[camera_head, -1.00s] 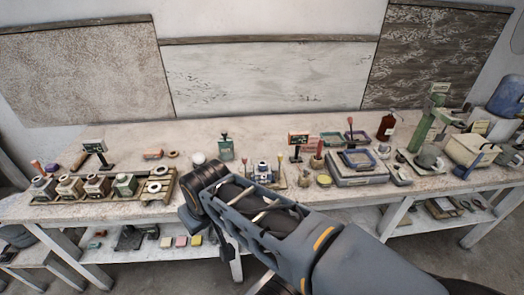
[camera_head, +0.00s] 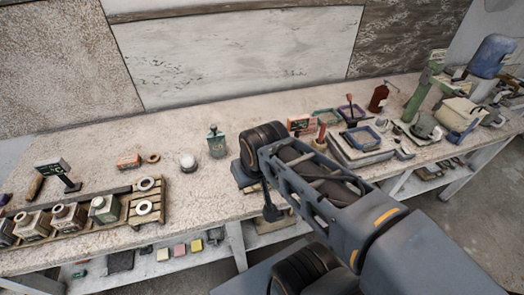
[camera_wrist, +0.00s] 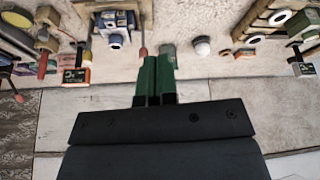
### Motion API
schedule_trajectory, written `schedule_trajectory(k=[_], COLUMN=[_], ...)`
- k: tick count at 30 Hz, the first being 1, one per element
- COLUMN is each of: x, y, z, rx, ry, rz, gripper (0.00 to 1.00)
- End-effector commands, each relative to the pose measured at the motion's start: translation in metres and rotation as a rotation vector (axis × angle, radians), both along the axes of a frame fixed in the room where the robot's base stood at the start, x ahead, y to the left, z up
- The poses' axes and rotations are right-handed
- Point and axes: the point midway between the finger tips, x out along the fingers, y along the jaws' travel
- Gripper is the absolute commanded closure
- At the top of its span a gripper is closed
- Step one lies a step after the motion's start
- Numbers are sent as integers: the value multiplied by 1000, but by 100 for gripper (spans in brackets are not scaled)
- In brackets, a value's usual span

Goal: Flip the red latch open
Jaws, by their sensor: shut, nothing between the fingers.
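My gripper (camera_wrist: 156,62) shows in the wrist view with its two green fingers together and nothing between them. It is above the workbench (camera_wrist: 185,30). A small white and blue device (camera_wrist: 115,35) on a wooden base lies to the left of the fingertips. A thin stick with a red end (camera_wrist: 143,51) is just left of the fingertips; I cannot tell whether it touches them. I cannot make out for sure which part is the red latch. In the head view my arm hides the device.
A green bottle (camera_head: 216,141) and a white ball (camera_head: 188,162) stand left of my arm. A wooden tray with several pots (camera_head: 104,208) is at the left. A red bottle (camera_head: 378,98) and a green stand (camera_head: 424,92) are at the right. Bare benchtop lies toward the back.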

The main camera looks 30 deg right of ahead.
Motion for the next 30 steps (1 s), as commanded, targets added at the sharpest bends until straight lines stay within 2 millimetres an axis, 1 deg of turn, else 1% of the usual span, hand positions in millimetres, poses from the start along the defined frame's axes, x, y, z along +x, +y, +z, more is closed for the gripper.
schedule_trajectory(k=[5, 8, 11, 13, 17, 21, 25, 27, 30], x=[0, 5, 18, 32, 64, 97, 119, 127, 134], y=[0, -3, -12, -22, -48, -84, -119, -135, -152], z=[0, -2, -7, -11, -20, -32, -42, -46, -50], rx=[1, 20, 75, 141, 312, 509, 666, 732, 797], ry=[2, 29, 95, 156, 250, 288, 276, 259, 236], rz=[-1, -17, -56, -91, -144, -177, -188, -190, -189], gripper=[100, 100, 100, 100, 100, 100, 100, 100, 100])
